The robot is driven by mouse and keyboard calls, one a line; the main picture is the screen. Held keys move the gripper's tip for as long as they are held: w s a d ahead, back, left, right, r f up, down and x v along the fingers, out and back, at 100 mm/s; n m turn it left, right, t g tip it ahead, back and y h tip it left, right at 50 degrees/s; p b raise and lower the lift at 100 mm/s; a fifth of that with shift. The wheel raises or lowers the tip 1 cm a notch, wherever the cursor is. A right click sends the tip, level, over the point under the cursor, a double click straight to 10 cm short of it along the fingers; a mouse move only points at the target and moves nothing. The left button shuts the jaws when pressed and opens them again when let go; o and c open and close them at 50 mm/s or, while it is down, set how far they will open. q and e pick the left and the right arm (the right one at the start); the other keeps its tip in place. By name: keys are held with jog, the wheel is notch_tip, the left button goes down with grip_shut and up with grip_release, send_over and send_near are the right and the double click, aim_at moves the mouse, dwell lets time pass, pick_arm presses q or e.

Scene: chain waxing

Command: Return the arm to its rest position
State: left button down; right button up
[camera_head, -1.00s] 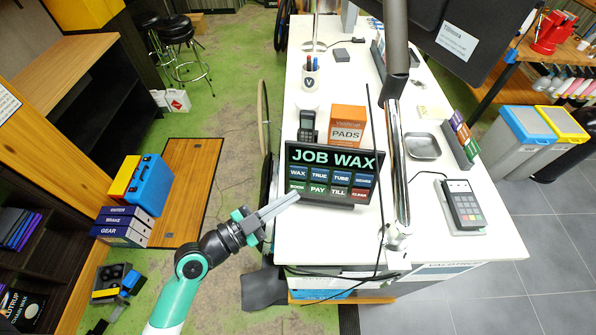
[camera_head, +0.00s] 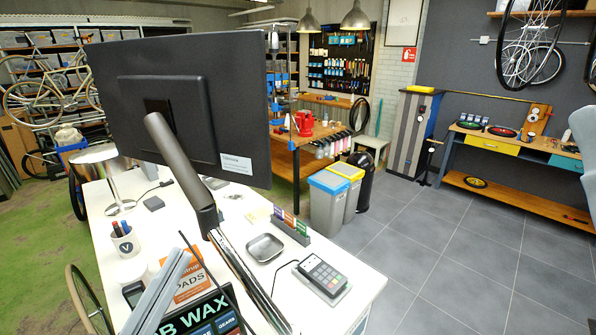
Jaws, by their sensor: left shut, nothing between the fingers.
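My left gripper (camera_head: 179,257) is at the bottom left of the head view, with only its grey fingers showing. They are shut together with nothing between them and point up and slightly right. They overlap the left part of the black JOB WAX sign (camera_head: 222,306), which is cut off by the bottom edge. I cannot tell whether they touch it. The rest of the left arm is outside the frame. My right gripper is not in view.
Open grey floor (camera_head: 450,250) lies to the right.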

pick_arm(q)
jog(key=s+r+n+t+y+p, duration=0.1)
jog(key=r+n+p, duration=0.3)
jog(key=r, duration=0.6)
jog(key=s+a+r+n+t+y+p, duration=0.1)
jog(key=s+r+n+t+y+p, duration=0.1)
jog(key=r, duration=0.8)
jog(key=s+a+r+n+t+y+p, duration=0.1)
jog(key=r+n+p, duration=0.4)
jog(key=r, duration=0.5)
jog(key=shift+s+n+t+y+p, duration=0.45)
jog(key=shift+s+y+p, duration=0.2)
jog(key=shift+s+y, duration=0.35)
